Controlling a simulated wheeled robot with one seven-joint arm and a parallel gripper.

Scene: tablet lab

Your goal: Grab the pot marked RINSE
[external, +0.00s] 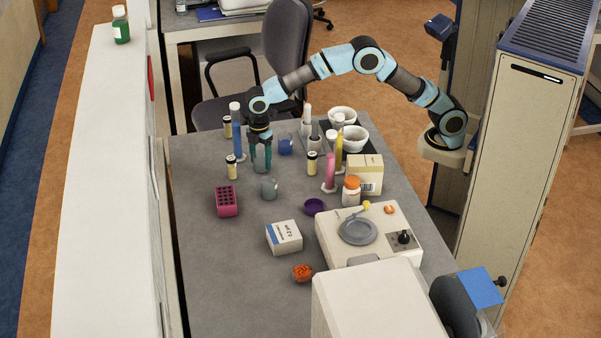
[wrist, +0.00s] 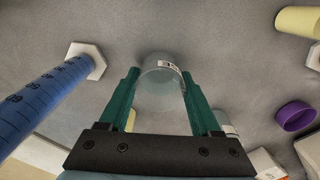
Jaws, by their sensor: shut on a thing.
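My gripper (wrist: 159,77) has green fingers and points down at the grey bench. It is shut on a translucent grey pot (wrist: 158,92), with one finger on each side of it. A small white label with dark marks shows near the pot's far edge, too small to read. In the external view my gripper (external: 262,160) is low over the bench, and the fingers mostly hide the held pot. A grey pot (external: 268,188) stands just in front of it, and a blue pot (external: 286,146) stands to its right. I cannot read any marking on these two.
A tall blue graduated cylinder (external: 237,135) stands close at the left; it also rises beside my gripper in the wrist view (wrist: 45,100). The front-left bench is clear.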

